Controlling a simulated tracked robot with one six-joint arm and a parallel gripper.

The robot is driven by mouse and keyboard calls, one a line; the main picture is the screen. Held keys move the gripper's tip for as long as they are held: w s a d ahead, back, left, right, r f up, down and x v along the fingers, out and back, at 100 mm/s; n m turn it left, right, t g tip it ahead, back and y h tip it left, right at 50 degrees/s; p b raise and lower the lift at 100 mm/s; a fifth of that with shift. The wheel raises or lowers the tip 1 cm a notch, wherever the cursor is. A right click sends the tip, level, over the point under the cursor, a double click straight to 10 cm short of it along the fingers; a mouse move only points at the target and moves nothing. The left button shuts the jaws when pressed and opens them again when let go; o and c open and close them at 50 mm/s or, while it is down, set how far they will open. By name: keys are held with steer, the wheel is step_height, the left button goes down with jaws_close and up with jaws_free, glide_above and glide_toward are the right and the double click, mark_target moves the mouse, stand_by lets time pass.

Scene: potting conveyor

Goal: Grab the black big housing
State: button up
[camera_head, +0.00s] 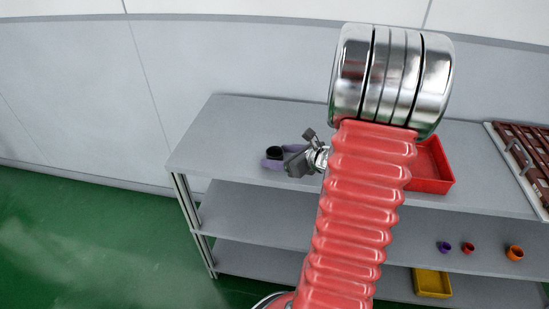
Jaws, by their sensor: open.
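A small dark object (275,153), black on top, stands on the top shelf toward its left end, with purple parts (269,164) against it. It may be the black big housing, but it is too small and partly hidden to be sure. My gripper (297,150) is open, just to its right, with its jaws facing left toward it. I cannot tell whether the jaws touch the purple parts. My red ribbed arm and silver joint cover the middle of the view.
A red tray (445,186) sits on the grey top shelf (228,128), right of my arm. A brown rack (530,150) stands at the far right. Purple (444,247), red (468,249) and orange (515,253) cups and a yellow tray (432,284) are lower down. The shelf's left end is clear.

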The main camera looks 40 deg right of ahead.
steer(key=c, duration=1.1)
steer(key=shift+r, duration=0.1)
steer(key=shift+r, duration=4.9)
